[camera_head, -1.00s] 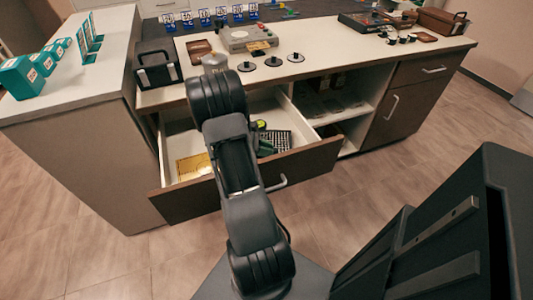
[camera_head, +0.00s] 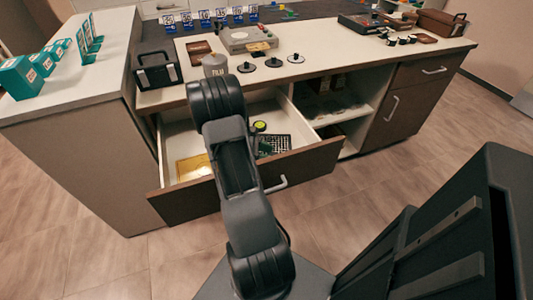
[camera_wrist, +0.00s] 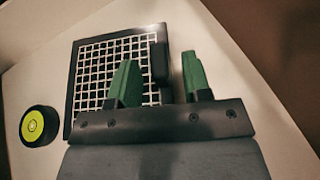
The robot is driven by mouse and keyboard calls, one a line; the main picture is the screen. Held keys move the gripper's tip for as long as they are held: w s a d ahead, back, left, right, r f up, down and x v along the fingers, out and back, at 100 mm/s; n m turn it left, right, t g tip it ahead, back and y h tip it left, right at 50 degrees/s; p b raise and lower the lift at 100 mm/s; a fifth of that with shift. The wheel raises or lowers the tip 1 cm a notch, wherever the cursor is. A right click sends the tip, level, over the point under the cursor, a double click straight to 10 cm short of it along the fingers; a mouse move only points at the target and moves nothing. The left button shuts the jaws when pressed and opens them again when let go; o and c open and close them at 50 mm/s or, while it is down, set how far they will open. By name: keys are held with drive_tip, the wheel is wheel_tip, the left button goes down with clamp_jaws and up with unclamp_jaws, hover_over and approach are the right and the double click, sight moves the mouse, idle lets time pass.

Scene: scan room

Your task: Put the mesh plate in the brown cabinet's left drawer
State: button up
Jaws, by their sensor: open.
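The mesh plate (camera_head: 279,144) lies in the open left drawer (camera_head: 320,157) of the brown cabinet. In the wrist view the mesh plate (camera_wrist: 103,75) is a black-framed white grid with a black block on its right side. My gripper (camera_wrist: 156,62) is open, its green fingers pointing at the plate. The left finger overlaps the grid in the picture and the right finger is just right of the frame, with the black block between them. I cannot tell whether they touch it. In the head view my arm hides part of the drawer.
A yellow-topped black round item (camera_wrist: 39,126) lies left of the plate. A yellow item (camera_head: 194,168) lies in the drawer's left front. Black discs (camera_head: 272,62), a grey canister (camera_head: 214,65) and a grey device (camera_head: 247,39) stand on the countertop above.

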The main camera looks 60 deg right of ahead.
drive_tip(key=shift+r, duration=0.2)
drive_tip(key=shift+w+a+r, duration=0.15)
drive_tip(key=shift+w, duration=0.15)
drive_tip(key=p+v, duration=0.2)
drive_tip(key=v, duration=0.9)
drive_tip(key=shift+w+a, duration=0.1)
drive_tip(key=s+a+r+m+t+y+p, duration=0.2)
drive_tip(key=a+r+t+p, duration=0.5)
drive_tip(key=a+r, duration=0.7)
drive_tip(key=s+a+r+m+t+y+p, duration=0.3)
drive_tip(key=a+r+t+p, duration=0.5)
drive_tip(key=a+r+p, duration=0.3)
drive_tip(key=a+r+m+y, duration=0.1)
drive_tip(key=a+r+y, duration=0.1)
drive_tip(key=r, duration=0.3)
drive_tip(key=shift+a+r+p, duration=0.2)
drive_tip(key=shift+a+p, duration=0.1)
drive_tip(key=shift+a, duration=0.3)
